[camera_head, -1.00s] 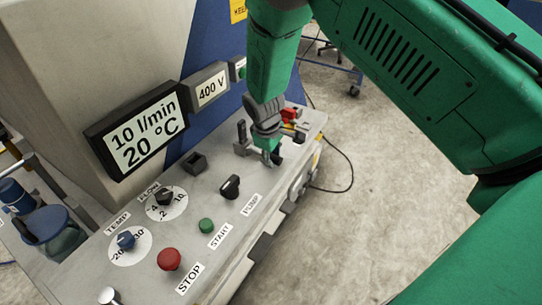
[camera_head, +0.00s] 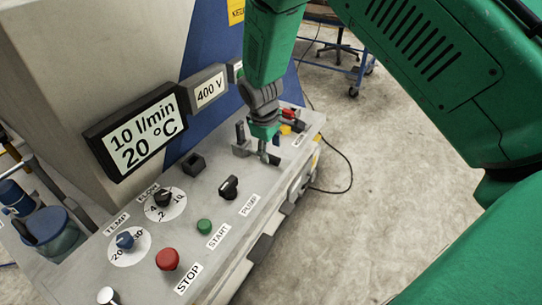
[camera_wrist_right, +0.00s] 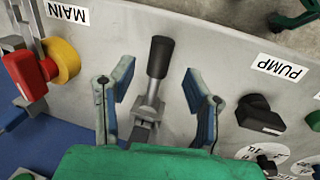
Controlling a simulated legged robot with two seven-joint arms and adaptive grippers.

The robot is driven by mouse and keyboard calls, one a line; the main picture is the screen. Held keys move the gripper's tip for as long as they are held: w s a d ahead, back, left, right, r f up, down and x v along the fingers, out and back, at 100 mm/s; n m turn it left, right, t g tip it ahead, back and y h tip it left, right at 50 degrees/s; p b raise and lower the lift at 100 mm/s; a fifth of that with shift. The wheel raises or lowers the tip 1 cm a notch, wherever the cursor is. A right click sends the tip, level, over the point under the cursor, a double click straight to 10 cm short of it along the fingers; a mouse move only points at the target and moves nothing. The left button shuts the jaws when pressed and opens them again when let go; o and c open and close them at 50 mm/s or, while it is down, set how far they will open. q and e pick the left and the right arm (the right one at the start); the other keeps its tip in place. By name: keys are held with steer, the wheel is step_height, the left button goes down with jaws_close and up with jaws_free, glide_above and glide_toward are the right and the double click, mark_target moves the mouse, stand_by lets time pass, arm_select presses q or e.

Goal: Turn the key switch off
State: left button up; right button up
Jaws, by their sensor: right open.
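My right gripper (camera_head: 264,137) is at the far end of the grey control panel (camera_head: 183,225). In the right wrist view its two fingers (camera_wrist_right: 159,88) are open, one on each side of a lever with a black handle (camera_wrist_right: 160,57) on a metal bracket. Clear gaps show between the lever and both fingers. The lever's black end also shows just below the gripper in the head view (camera_head: 273,159). A black rotary knob (camera_wrist_right: 259,114) sits by the PUMP label. I cannot tell from a label which control is the key switch. My left gripper is out of view.
A red and yellow switch (camera_wrist_right: 45,68) by the MAIN label stands close to one finger. Red STOP (camera_head: 167,259) and green START (camera_head: 204,226) buttons and the TEMP and FLOW dials are nearer. A display (camera_head: 138,130) stands behind the panel. The floor at right is open.

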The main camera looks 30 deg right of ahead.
step_height(320, 180, up, 8)
steer(key=a, duration=0.1)
steer(key=shift+s+a, duration=0.2)
steer(key=shift+s, duration=0.25)
steer(key=shift+f, duration=0.15)
